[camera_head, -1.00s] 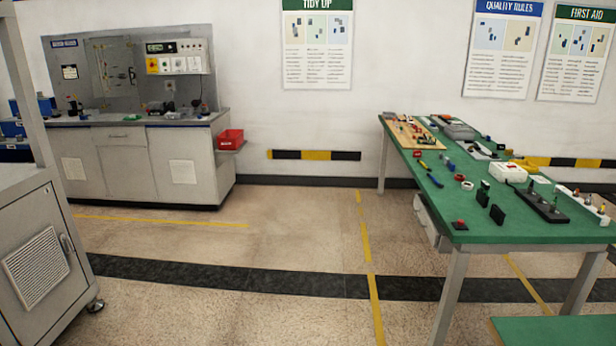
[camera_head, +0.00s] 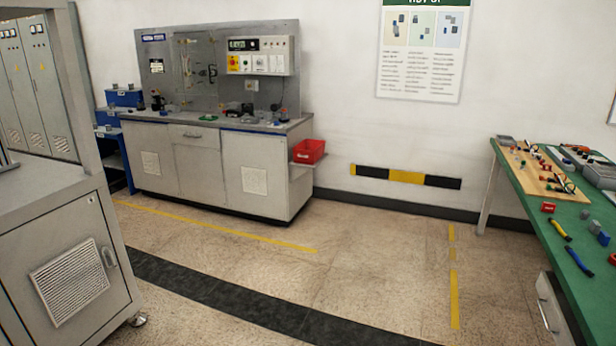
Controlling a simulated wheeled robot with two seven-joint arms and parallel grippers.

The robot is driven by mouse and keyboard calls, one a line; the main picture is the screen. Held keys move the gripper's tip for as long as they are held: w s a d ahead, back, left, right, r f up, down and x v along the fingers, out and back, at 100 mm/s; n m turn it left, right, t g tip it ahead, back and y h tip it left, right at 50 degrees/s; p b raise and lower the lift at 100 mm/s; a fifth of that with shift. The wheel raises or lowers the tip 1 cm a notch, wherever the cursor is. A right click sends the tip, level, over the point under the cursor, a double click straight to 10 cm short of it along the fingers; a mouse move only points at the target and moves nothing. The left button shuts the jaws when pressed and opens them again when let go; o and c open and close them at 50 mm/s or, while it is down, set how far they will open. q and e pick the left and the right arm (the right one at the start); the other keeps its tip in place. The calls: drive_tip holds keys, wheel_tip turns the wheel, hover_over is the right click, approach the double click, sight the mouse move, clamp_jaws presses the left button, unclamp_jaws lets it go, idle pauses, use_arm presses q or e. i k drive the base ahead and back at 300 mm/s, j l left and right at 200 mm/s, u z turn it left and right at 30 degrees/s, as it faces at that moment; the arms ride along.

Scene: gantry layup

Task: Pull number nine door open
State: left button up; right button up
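No door with a readable number nine shows in the head view. Tall grey cabinets (camera_head: 36,85) with vents and small indicators stand in a row at the far left, partly hidden behind a nearer frame; any numbers on them are too small to read. A grey cabinet (camera_head: 70,270) on casters stands close at the left, with a vented door and a handle (camera_head: 109,257); its door is shut. Neither of my grippers is in view.
A grey workbench (camera_head: 215,165) with a control panel and a red bin (camera_head: 309,151) stands against the back wall. A green-topped table (camera_head: 520,172) with tools is at the right. The floor (camera_head: 370,270) between them is clear, with yellow lines and a dark strip.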

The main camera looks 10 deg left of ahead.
sight(56, 273)
drive_tip(key=i+j+u, duration=0.1)
drive_tip(key=i+u, duration=0.4)
drive_tip(key=i, duration=0.2)
drive_tip(key=i+l+u, duration=0.15)
drive_tip(key=i+u, duration=0.35)
drive_tip(key=i, duration=0.2)
drive_tip(key=i+j, duration=0.2)
drive_tip(key=i, duration=0.2)
drive_tip(key=i+j, duration=0.25)
drive_tip(key=i, duration=0.2)
drive_tip(key=i+j+u, duration=0.1)
drive_tip(key=i, duration=0.3)
drive_tip(key=j, duration=0.1)
